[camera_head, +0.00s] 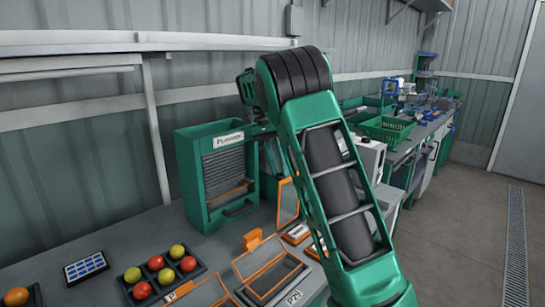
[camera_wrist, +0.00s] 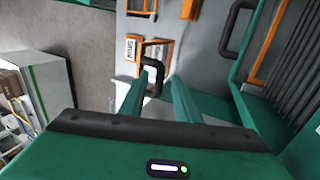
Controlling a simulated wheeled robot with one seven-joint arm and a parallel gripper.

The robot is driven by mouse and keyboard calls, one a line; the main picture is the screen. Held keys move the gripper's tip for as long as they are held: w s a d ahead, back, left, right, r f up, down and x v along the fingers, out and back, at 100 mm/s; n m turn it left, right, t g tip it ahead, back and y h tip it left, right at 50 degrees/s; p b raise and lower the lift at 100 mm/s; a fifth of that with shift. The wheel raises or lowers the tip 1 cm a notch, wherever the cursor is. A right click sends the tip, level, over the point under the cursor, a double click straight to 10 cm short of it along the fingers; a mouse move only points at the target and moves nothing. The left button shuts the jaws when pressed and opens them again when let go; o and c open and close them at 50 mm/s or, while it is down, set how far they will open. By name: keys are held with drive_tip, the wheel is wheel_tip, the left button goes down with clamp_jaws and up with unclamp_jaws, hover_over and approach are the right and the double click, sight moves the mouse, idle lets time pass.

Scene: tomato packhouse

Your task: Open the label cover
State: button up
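In the wrist view, the two green fingers of my gripper (camera_wrist: 164,80) are apart, with a gap between them. A black loop handle (camera_wrist: 152,64) shows at the left fingertip; I cannot tell if they touch. Behind it lies a small orange-framed part (camera_wrist: 158,48) beside a white printed label (camera_wrist: 131,48). I cannot tell for sure whether this is the label cover. In the head view, an orange-framed panel (camera_head: 287,201) stands upright beside the green cabinet.
A green slatted cabinet (camera_head: 222,170) stands against the wall; its black handle (camera_wrist: 232,28) shows in the wrist view. A black tray (camera_head: 128,287) holds several tomatoes. A green crate (camera_head: 386,129) stands farther back.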

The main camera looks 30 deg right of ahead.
drive_tip(key=v, duration=0.9)
drive_tip(key=shift+w+r, duration=0.2)
drive_tip(key=shift+r, duration=0.05)
drive_tip(key=shift+a, duration=0.1)
drive_tip(key=shift+s+r, duration=0.1)
clamp_jaws()
drive_tip(key=s+d+r+t, duration=0.2)
drive_tip(key=s+r+t, duration=0.15)
drive_tip(key=s, duration=0.25)
drive_tip(key=t+h, duration=0.2)
drive_tip(key=t, duration=0.3)
hover_over(288, 184)
drive_tip(key=shift+n, duration=0.4)
drive_tip(key=f, duration=1)
drive_tip(key=shift+w+d+f, duration=0.25)
drive_tip(key=shift+f, duration=0.05)
drive_tip(key=shift+w+a+f+t, duration=0.15)
drive_tip(key=shift+w+f+t, duration=0.1)
drive_tip(key=shift+w, duration=0.25)
